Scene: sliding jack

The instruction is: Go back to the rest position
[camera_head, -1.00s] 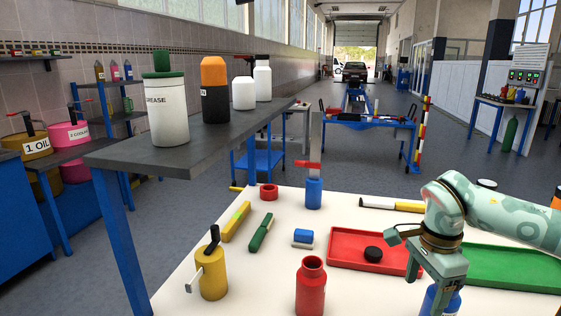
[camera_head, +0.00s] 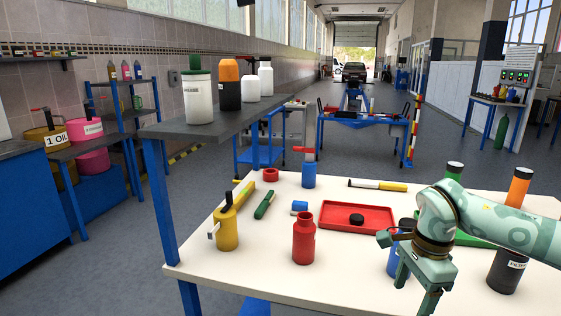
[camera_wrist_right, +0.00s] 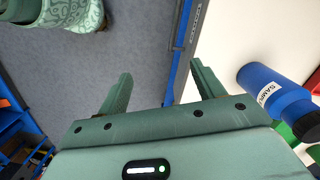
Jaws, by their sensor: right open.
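My right gripper (camera_head: 424,290) hangs at the front right of the white table (camera_head: 330,275), pointing down. In the right wrist view its two fingers (camera_wrist_right: 160,88) are apart with nothing between them, over the grey floor beside the table edge. A blue bottle with a dark cap (camera_wrist_right: 275,95) is just right of the fingers in that view, apart from them. The same blue bottle (camera_head: 396,260) is partly hidden behind the gripper in the head view. My left gripper is not in view.
A grey shelf (camera_head: 210,130) with several bottles stands left.

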